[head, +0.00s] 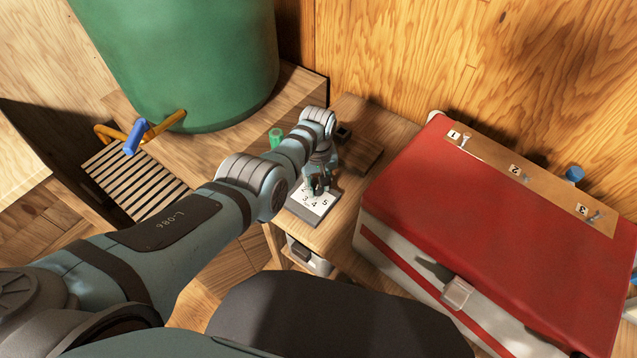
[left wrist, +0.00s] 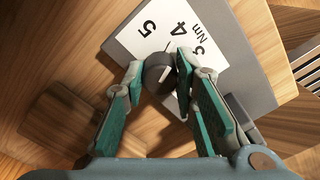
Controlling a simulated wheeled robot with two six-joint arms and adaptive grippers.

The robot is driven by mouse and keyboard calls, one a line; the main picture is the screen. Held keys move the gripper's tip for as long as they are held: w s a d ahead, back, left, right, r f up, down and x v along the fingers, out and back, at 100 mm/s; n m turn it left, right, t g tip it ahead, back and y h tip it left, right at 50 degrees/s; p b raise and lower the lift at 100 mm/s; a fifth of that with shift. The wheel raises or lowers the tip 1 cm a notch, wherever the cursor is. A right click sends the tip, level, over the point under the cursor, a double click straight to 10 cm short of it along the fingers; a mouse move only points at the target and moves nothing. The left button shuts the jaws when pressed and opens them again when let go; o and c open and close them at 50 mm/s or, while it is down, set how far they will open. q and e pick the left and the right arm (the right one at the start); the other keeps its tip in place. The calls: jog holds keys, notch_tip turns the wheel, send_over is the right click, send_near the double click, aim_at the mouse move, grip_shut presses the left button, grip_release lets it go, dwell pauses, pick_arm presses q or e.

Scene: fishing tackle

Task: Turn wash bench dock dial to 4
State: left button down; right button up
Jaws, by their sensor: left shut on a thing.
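The dial dock (head: 325,208) is a grey block with a white face on a small wooden bench. The figures 3, 4 and 5 can be read on it, and it also shows in the left wrist view (left wrist: 235,75). Its dial (left wrist: 157,72) is a dark round knob. My left gripper (head: 319,184) comes down over the dock from above. In the left wrist view its two fingers (left wrist: 160,70) are closed on the knob from both sides. The figures 4 and 5 lie just beyond the knob there. My right gripper is not in view.
A red-lidded box (head: 480,215) with numbered hooks on a wooden strip stands close on the right. A large green barrel (head: 180,60) with a blue-handled tap (head: 135,137) stands at the back left above a slatted grate (head: 130,180).

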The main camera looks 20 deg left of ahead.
aim_at(318, 185)
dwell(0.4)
pick_arm(q)
jog(key=c, duration=1.3)
grip_release()
notch_tip(318, 185, up, 12)
